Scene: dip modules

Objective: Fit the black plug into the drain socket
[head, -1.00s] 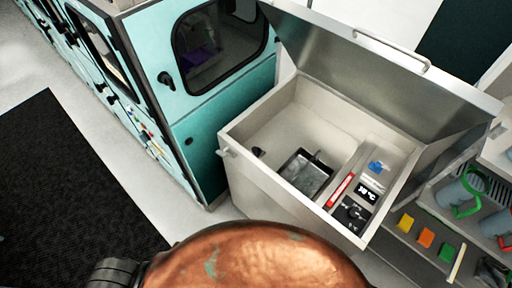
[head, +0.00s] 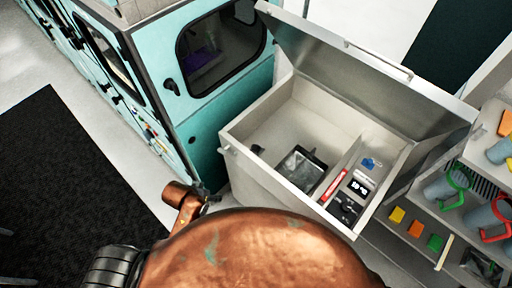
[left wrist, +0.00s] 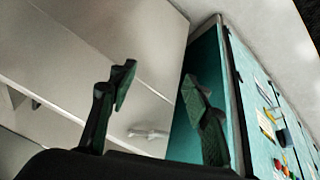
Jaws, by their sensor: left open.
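A small dark piece (head: 257,149), possibly the black plug, shows at the left inside wall of the open grey tank (head: 268,172); it is too small to be sure. A small pale fitting (head: 227,149) sticks out from the tank's left outer side; I cannot tell if it is the drain socket. A pale metal fitting (left wrist: 148,133) also shows between my fingers in the left wrist view. My left gripper (left wrist: 158,95) is open with nothing between its fingertips, facing a pale panel. My right gripper is out of view.
The tank's metal lid (head: 370,85) stands open. A dark tray (head: 301,168) and a red marker-like strip (head: 334,185) lie inside. A teal cabinet (head: 198,135) stands close on the left. Shelves with mugs (head: 445,187) stand right. A black mat (head: 70,185) lies on the floor.

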